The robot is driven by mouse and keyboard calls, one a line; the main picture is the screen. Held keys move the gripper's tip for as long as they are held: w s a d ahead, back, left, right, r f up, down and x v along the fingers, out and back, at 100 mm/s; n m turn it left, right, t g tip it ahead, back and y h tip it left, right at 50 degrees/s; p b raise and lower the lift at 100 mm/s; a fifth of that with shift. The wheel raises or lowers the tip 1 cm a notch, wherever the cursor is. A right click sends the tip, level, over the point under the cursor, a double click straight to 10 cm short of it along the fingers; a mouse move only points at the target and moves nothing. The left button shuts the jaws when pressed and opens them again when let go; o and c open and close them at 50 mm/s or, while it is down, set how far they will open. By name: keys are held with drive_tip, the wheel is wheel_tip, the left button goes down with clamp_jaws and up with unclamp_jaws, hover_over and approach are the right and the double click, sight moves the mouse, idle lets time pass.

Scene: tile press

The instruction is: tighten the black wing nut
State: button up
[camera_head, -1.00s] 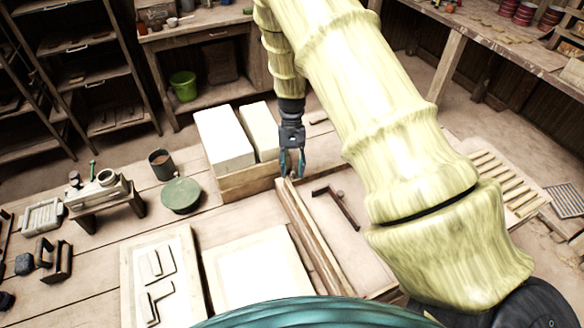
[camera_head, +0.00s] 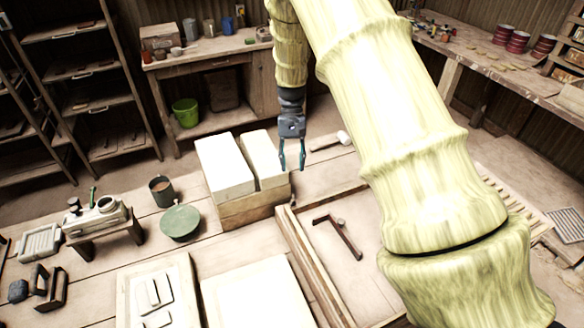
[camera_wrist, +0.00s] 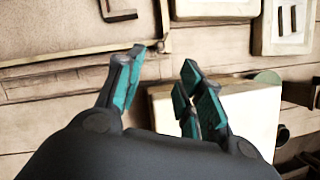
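I cannot make out the black wing nut in either view. My gripper (camera_head: 291,164) hangs at the right end of the white blocks (camera_head: 224,166), above the table, with its teal fingers apart and nothing between them. In the wrist view my gripper (camera_wrist: 161,65) is also open and empty, with a pale block (camera_wrist: 248,112) beside and below its right finger. A small machine (camera_head: 97,212) with a green-tipped upright and a round pale top stands at the left of the table. Dark, handled pieces (camera_head: 50,288) lie at the lower left; their details are too small to tell.
A green round lid (camera_head: 180,222) and a dark cup (camera_head: 162,190) stand left of the blocks. A wooden-framed tray (camera_head: 305,262) holding an angled tool (camera_head: 338,236) lies right of centre. A pale-headed mallet (camera_head: 343,137) lies behind. Pale boards (camera_head: 258,295) fill the front.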

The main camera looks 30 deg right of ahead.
idle(0.3)
drive_tip(key=n+t+h+b, duration=0.2)
drive_tip(key=n+t+b, duration=0.35)
drive_tip(key=n, duration=2.05)
approach(293, 202)
drive_tip(key=shift+g, duration=0.75)
drive_tip(key=shift+w+f+p, duration=0.15)
drive_tip(key=shift+w+f, duration=0.1)
drive_tip(key=shift+f, duration=1.15)
drive_tip(key=shift+w+f+p, duration=0.1)
drive_tip(key=shift+w+f, duration=0.15)
drive_tip(key=shift+f, duration=1.1)
drive_tip(key=shift+w+f+p, duration=0.15)
drive_tip(key=shift+w+f, duration=0.1)
drive_tip(key=shift+f, duration=1.15)
